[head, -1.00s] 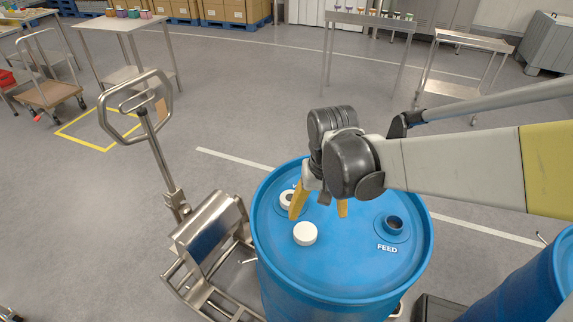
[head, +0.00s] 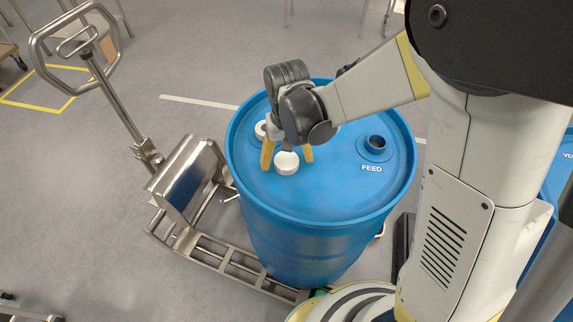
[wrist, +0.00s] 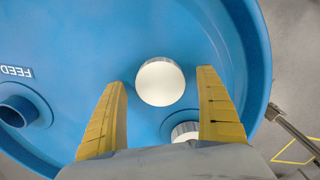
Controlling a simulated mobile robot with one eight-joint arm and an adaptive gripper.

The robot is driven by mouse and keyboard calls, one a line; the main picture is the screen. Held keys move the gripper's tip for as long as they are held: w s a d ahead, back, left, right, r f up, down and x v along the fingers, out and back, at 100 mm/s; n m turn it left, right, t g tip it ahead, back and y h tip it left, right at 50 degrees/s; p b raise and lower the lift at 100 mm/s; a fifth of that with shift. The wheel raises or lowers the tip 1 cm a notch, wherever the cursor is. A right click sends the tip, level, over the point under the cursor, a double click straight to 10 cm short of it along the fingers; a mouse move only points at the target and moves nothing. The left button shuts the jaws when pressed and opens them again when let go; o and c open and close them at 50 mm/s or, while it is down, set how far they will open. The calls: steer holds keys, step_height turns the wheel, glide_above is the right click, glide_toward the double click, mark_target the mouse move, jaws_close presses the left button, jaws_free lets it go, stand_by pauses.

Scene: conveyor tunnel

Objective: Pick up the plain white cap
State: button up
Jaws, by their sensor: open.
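The plain white cap (head: 286,163) lies loose on top of the blue drum (head: 330,195). In the wrist view the cap (wrist: 160,82) shows as a plain white disc just beyond my fingertips, roughly centred between them. My gripper (head: 287,155) has two yellow fingers. They are spread apart with nothing between them, above the drum top. In the wrist view my gripper (wrist: 163,85) is open over the drum. A second white cap (head: 260,129) sits behind the left finger; it is partly hidden in the wrist view (wrist: 185,131).
An open bung marked FEED (head: 376,143) rises from the drum top at the right. A steel drum trolley (head: 190,185) with a loop handle (head: 75,40) stands on the left. Another blue drum is partly visible at the right edge.

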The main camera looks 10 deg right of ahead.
steer(key=shift+f, duration=0.4)
steer(key=shift+r, duration=0.1)
steer(key=c, duration=0.9)
steer(key=shift+r, duration=0.1)
steer(key=shift+c, duration=0.2)
